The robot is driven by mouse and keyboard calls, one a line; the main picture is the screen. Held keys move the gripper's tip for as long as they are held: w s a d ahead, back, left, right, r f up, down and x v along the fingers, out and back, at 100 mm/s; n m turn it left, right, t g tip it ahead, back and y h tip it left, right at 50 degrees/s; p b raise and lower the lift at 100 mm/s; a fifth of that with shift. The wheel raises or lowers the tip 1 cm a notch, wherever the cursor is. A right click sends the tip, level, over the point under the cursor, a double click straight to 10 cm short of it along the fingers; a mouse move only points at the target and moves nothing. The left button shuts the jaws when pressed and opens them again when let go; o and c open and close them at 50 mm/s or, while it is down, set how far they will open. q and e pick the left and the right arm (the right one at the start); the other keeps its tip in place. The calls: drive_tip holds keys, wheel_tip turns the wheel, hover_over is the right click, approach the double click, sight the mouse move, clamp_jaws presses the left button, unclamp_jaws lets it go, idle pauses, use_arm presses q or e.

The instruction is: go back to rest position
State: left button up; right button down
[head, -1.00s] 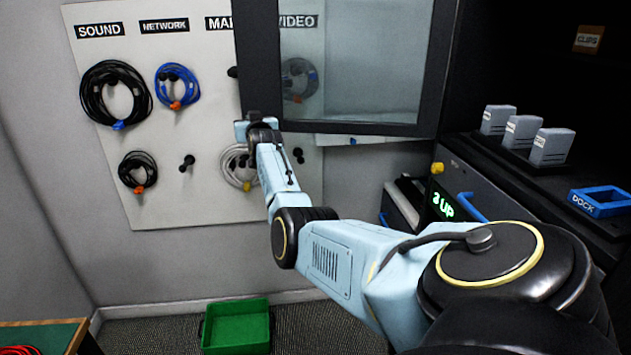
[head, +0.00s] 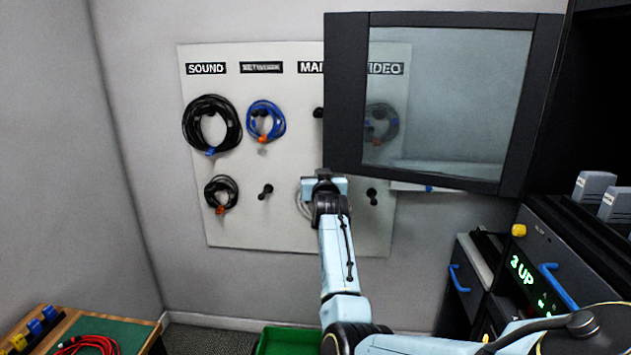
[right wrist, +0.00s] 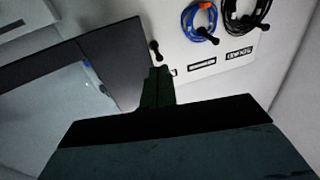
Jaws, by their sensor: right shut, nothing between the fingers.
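My right arm reaches in from the lower right in the head view. Its gripper (head: 325,180) is shut and empty in front of the pale cable board (head: 235,235), covering most of a white coil (head: 303,203). I cannot tell whether it touches the board. In the right wrist view the closed fingers (right wrist: 158,78) show with nothing between them; the board's blue coil (right wrist: 200,18) and black coil (right wrist: 245,12) lie beyond. My left gripper is not in view.
A dark-framed glass door (head: 345,100) stands just right of the gripper and overlaps the board. A rack unit (head: 540,255) with blue handles is at right. A green bin (head: 285,342) is on the floor; a table (head: 130,335) with a red cable (head: 88,345) is lower left.

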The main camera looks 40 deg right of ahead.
drive_tip(key=shift+s+a, duration=0.45)
drive_tip(key=shift+a, duration=0.45)
drive_tip(key=shift+s+a, duration=0.45)
drive_tip(key=shift+a, duration=0.4)
drive_tip(key=shift+f, duration=0.1)
